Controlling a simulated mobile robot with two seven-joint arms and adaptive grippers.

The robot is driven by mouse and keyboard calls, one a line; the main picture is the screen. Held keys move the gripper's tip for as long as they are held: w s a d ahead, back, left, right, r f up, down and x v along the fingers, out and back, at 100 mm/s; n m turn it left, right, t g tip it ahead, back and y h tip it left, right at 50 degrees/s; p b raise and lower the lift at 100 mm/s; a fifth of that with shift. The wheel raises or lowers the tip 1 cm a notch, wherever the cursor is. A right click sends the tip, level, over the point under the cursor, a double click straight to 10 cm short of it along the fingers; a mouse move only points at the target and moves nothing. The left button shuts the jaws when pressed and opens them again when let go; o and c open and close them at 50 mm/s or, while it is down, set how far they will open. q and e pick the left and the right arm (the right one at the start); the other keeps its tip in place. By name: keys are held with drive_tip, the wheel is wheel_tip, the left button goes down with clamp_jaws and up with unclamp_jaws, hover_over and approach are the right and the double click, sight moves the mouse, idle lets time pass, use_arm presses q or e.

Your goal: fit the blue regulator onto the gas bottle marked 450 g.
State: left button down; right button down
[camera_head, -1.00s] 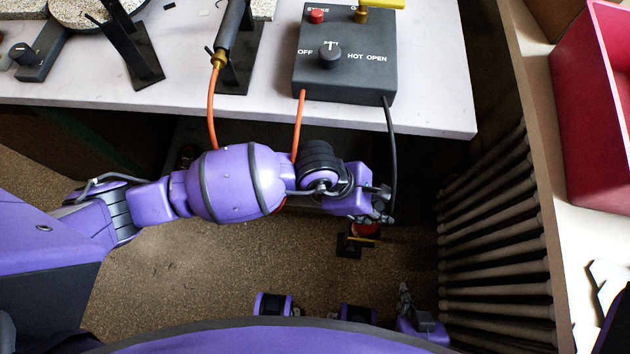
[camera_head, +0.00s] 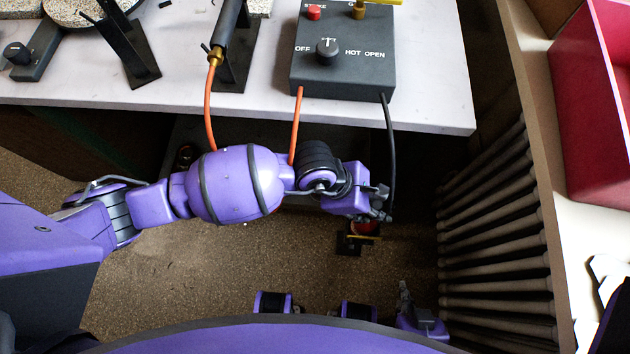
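I cannot make out the blue regulator or any bottle marked 450 g. My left arm comes in from the left, and its gripper (camera_head: 380,204) is below the bench's front edge, beside the hanging black hose. Its fingers are small and dark, and I cannot tell whether they hold anything. Just below it is a partly hidden red object (camera_head: 362,228) with a yellow bar and a black base; I cannot tell what it is. My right gripper (camera_head: 404,292) is low in the picture, apart from these things, its grey fingers pointing up; their opening is unclear.
The pale bench (camera_head: 440,100) carries a dark control box (camera_head: 342,78) with a knob and red button. Orange hoses (camera_head: 208,110) and a black hose (camera_head: 390,150) hang over its edge. A ribbed radiator (camera_head: 495,220) and a red bin (camera_head: 590,110) are at right.

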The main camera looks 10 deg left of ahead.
use_arm(q)
drive_tip(key=shift+w, duration=0.15)
drive_tip(key=c, duration=1.3)
unclamp_jaws()
drive_tip(key=shift+o, duration=0.2)
drive_tip(key=o, duration=0.5)
drive_tip(key=shift+r+p, duration=2.95)
drive_tip(key=shift+r, duration=0.55)
use_arm(e)
drive_tip(key=w+r, duration=0.3)
drive_tip(key=r, duration=0.3)
drive_tip(key=shift+w+r+t, duration=0.15)
drive_tip(key=shift+r+t, duration=0.15)
drive_tip(key=shift+t, duration=0.1)
